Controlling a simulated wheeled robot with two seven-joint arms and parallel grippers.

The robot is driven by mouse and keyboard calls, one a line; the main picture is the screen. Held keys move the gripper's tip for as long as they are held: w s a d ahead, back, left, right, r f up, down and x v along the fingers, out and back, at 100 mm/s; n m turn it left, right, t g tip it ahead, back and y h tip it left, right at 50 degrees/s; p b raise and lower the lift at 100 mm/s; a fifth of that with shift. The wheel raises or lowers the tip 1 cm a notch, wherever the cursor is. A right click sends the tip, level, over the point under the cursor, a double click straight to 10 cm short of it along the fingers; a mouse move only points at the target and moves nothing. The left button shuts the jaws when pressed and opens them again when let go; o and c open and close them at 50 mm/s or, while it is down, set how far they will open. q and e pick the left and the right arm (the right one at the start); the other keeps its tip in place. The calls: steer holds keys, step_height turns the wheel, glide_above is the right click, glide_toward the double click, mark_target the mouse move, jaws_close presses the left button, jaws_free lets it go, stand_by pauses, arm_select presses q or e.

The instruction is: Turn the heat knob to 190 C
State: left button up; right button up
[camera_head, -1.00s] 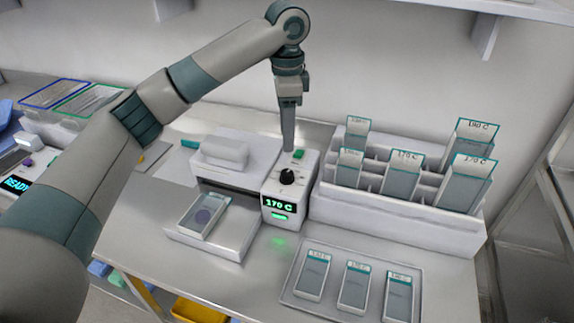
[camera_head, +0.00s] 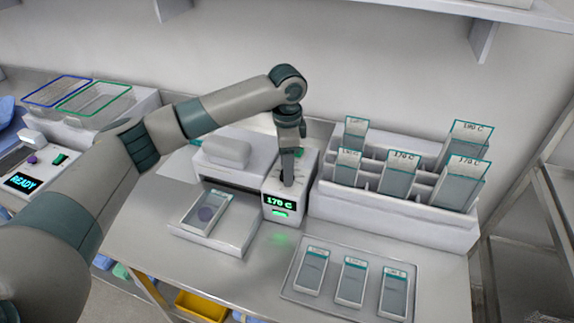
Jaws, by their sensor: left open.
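The heat knob is on top of a small white control unit (camera_head: 272,184), at the right side of the white press. My left gripper (camera_head: 288,182) points straight down at the knob's place and hides the knob, so I cannot tell whether it touches it. The gripper is open. The unit's green display (camera_head: 280,203) reads 170 C, with a lit green bar below it. My right gripper is not in view.
A white rack (camera_head: 400,208) with several labelled pouches stands close on the right. A tray (camera_head: 350,306) with three slides lies in front of it. The press's drawer (camera_head: 236,238) is out, with one slide on it. A READY unit (camera_head: 20,181) stands at the left.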

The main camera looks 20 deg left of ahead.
arm_select(q)
steer(key=c, duration=1)
steer(key=shift+r, duration=0.1)
steer(key=shift+m+p, duration=0.6)
steer(key=shift+r+m+p, duration=0.1)
steer(key=shift+m+p, duration=0.6)
steer(key=shift+m, duration=0.3)
steer(key=m+p, duration=0.1)
steer(key=m, duration=0.1)
steer(key=shift+m, duration=0.4)
steer(key=shift+m+p, duration=0.5)
steer(key=shift+m, duration=0.4)
